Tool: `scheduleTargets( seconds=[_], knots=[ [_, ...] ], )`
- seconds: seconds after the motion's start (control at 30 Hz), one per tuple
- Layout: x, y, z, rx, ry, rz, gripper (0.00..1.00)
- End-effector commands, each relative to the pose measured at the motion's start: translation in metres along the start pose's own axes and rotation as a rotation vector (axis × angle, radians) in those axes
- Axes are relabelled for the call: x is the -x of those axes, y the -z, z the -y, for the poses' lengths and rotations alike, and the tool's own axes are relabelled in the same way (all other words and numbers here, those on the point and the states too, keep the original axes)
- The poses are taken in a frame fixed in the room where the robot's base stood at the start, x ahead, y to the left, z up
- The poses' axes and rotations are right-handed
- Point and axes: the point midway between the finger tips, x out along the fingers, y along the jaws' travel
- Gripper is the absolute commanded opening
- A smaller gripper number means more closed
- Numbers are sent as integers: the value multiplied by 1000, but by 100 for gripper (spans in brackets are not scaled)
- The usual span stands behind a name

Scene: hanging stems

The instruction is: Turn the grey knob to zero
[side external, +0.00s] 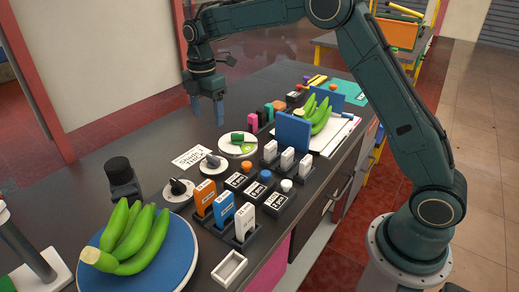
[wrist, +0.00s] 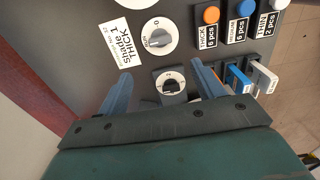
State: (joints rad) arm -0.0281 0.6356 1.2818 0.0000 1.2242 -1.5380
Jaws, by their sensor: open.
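The grey knob (wrist: 159,37) sits on a round white dial in the wrist view, with "0" at its top and "RUN" at its lower left. Its pointer appears to lie toward the RUN side, but is too small to be sure. The same grey knob (side external: 211,161) shows in the side view beside the white card. My gripper (wrist: 162,68) is open and empty, held above the counter with fingers pointing down. It is apart from the grey knob. A second, black knob (wrist: 171,84) lies between the fingers in the wrist view.
The black knob's dial (side external: 178,189) is near the grey one. A white printed card (side external: 193,157), labelled button boxes (side external: 260,190) and upright tags in holders (side external: 223,208) surround them. Green bananas on a blue plate (side external: 190,248) are in front. A green-handled dial (side external: 238,145) stands behind.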

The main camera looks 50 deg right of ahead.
Motion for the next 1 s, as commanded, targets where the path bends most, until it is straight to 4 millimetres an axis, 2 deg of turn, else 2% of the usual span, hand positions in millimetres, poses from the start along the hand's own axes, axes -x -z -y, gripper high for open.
scheduleTargets(
  seconds=[0.27, 1.0],
  knots=[
    [-18, 0, 1, -1, 3, 0, 67],
    [-122, 0, 1, -2, 3, 0, 67]
  ],
)
